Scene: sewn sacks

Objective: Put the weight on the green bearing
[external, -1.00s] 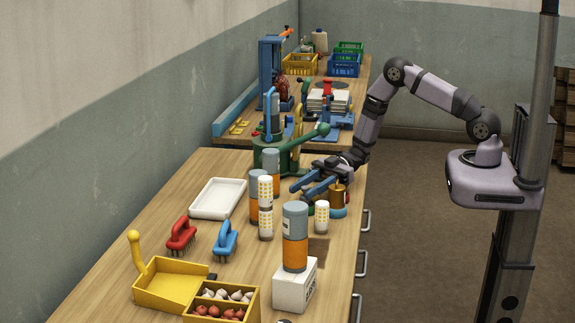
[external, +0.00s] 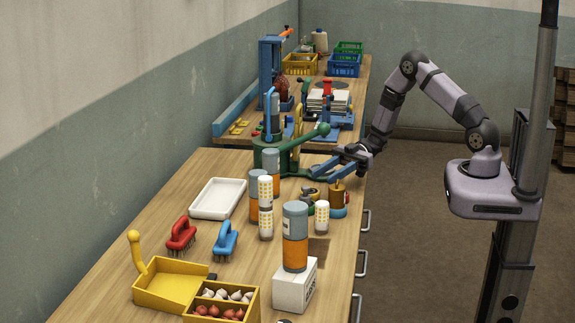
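A brass-brown weight with a small knob on top (external: 338,197) stands upright near the right edge of the near table. Blue and red round parts show at its foot; I cannot tell whether it rests on them or stands in front of them. Just left of it is a low green round part (external: 307,207), which looks like the green bearing, with a dark and brassy piece at its top. My gripper (external: 322,170) is above and behind both, pointing left, its blue fingers apart and with nothing seen between them.
Orange-and-grey bottles (external: 295,240) and white dotted cylinders (external: 322,217) stand in front and to the left. A white tray (external: 218,198) and brushes (external: 225,240) lie farther left.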

